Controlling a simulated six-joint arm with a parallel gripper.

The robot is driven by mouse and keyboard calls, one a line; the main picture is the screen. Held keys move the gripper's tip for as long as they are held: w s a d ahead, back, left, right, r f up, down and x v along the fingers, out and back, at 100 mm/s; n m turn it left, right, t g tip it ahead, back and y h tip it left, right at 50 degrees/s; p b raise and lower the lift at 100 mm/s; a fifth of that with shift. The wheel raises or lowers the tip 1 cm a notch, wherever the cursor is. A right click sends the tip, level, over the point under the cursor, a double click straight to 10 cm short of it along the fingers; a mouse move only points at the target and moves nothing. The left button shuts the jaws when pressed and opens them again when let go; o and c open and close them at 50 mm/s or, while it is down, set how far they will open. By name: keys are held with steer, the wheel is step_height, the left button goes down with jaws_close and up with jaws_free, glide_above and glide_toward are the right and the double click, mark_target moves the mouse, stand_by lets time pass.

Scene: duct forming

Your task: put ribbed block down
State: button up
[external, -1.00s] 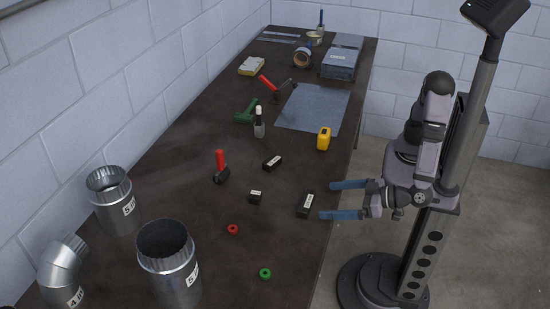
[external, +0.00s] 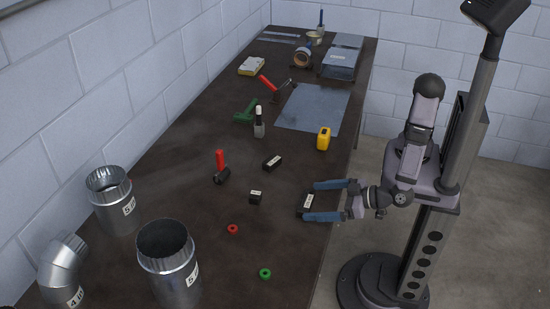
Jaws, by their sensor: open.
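Three small black blocks with white labels lie on the dark table. One block (external: 304,204) is near the right edge, a second block (external: 256,197) is left of it, and a third block (external: 272,162) is farther back. I cannot tell from this view which one is ribbed. My gripper (external: 310,201) is open, with its two blue fingers on either side of the right-edge block. I cannot tell whether the fingers touch it. No block is seen lifted off the table.
A red ring (external: 232,229) and a green ring (external: 265,273) lie in front. A red-handled tool (external: 220,168) stands left, and a yellow tape measure (external: 323,139) sits behind. Metal ducts (external: 168,262) fill the front left. The table (external: 215,270) is bare between them.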

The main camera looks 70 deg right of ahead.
steer(key=shift+x, duration=1.05)
steer(key=shift+r, duration=0.1)
steer(key=c, duration=1.7)
step_height(320, 180, up, 10)
steer(key=p, duration=0.1)
step_height(320, 180, up, 8)
steer(key=p, duration=0.8)
glide_above(311, 209)
steer(key=shift+d, duration=0.25)
